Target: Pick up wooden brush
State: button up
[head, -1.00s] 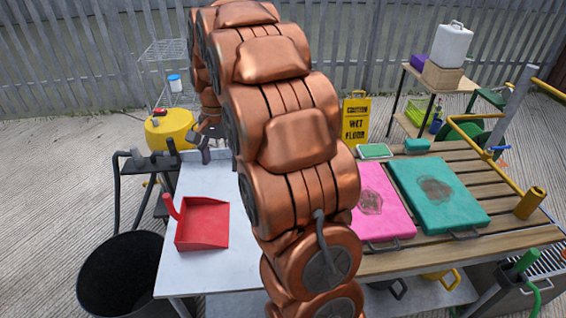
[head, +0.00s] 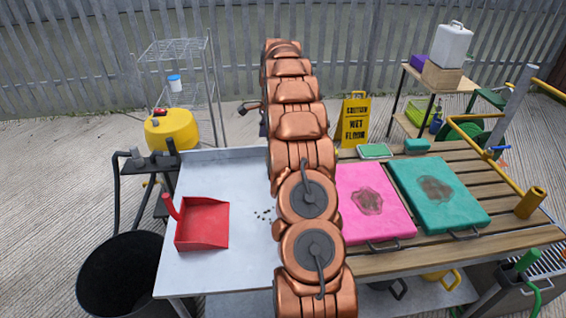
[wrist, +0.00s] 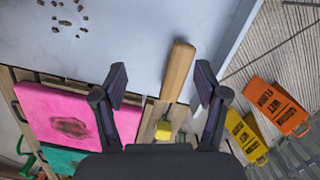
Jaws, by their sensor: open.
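The wooden brush (wrist: 178,70) shows in the wrist view as a light-brown wooden handle lying on the grey metal tabletop, near its edge. Its lower end runs down between my fingers, and I cannot make out the bristles. My gripper (wrist: 160,76) is open, with one dark finger on either side of the handle and the handle closer to the right finger. No contact is visible. In the head view my copper arm reaches over the table, and the brush is not visible there.
The grey table (head: 235,175) holds a red dustpan (head: 203,223) and scattered dark crumbs (head: 265,214). A pink board (head: 370,200) and a green board (head: 437,192) lie on the slatted wooden table at right. A yellow wet-floor sign (head: 355,120) stands behind.

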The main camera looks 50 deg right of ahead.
jog(key=d+f+m, duration=0.1)
jog(key=d, duration=0.1)
jog(key=d+f+m, duration=0.1)
jog(key=d+f, duration=0.1)
jog(key=d, duration=0.1)
jog(key=s+d+f+m, duration=0.1)
jog(key=d, duration=0.1)
jog(key=shift+d+f+t, duration=0.3)
jog(key=shift+d+f, duration=0.1)
jog(key=shift+w+a+f+p, duration=0.15)
jog(key=shift+f+p, duration=0.35)
jog(key=shift+f, duration=0.8)
jog(key=shift+w+f+p, duration=0.2)
jog(key=shift+f+p, duration=0.35)
jog(key=shift+f, duration=0.75)
jog(key=shift+w+a+f+p, duration=0.15)
jog(key=shift+f+p, duration=0.35)
jog(key=shift+f, duration=0.8)
jog(key=c, duration=1.2)
